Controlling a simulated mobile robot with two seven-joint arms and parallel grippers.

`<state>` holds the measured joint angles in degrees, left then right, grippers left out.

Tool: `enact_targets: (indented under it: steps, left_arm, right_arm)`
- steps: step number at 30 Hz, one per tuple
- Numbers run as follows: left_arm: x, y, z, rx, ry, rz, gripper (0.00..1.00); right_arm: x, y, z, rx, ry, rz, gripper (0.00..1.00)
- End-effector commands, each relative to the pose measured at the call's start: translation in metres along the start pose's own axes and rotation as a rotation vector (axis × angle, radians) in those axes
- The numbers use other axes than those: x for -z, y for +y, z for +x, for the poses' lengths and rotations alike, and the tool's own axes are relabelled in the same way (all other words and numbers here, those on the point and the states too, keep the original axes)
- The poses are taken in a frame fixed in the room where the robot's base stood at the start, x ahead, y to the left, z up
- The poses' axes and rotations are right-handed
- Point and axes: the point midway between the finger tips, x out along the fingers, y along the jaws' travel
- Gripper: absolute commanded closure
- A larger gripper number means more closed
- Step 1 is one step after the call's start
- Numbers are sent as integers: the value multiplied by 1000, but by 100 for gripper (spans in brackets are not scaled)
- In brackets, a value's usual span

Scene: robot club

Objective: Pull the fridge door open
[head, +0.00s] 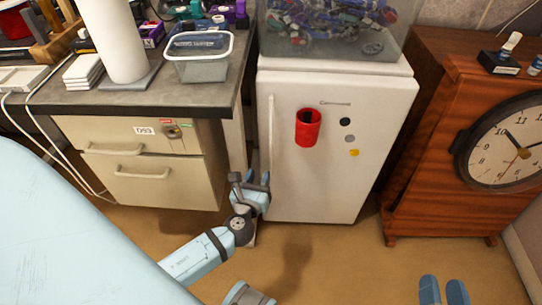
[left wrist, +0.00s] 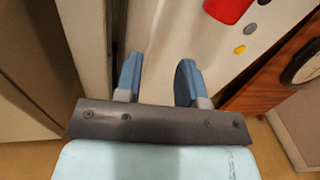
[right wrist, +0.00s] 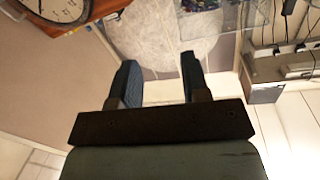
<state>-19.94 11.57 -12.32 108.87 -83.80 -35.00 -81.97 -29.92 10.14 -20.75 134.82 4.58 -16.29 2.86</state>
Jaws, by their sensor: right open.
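The small white fridge (head: 330,185) stands in the middle of the head view with its door shut. A slim vertical handle (head: 271,130) runs along the left edge of the door. My left gripper (head: 257,178) is low at the door's left edge, below most of the handle. In the left wrist view my left gripper (left wrist: 158,75) is open, with the white door (left wrist: 205,55) in front of its fingers. Whether the handle lies between them I cannot tell. My right gripper (head: 443,290) is open and empty over the floor, away from the fridge.
A red cup-like holder (head: 308,128) and several magnets are on the door. A clear bin (head: 335,30) sits on top of the fridge. A drawer cabinet (head: 140,180) stands close at the left, a wooden cabinet with a clock (head: 505,140) at the right. Floor in front is clear.

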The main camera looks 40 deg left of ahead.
Motion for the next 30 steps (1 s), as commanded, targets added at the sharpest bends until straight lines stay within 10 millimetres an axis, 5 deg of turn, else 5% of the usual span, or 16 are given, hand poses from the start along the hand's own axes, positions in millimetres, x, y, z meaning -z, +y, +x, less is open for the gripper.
enact_targets:
  steps: [8,21,30]
  left_arm:
    - [3,1,19,-6,-48,111,64]
    - [-1,2,108,-6,-47,107,64]
    - [-2,1,141,-5,-45,106,64]
  right_arm:
    - [-1,-2,0,14,33,6,57]
    - [16,-12,2,51,129,21,57]
    - [26,-17,0,70,181,31,57]
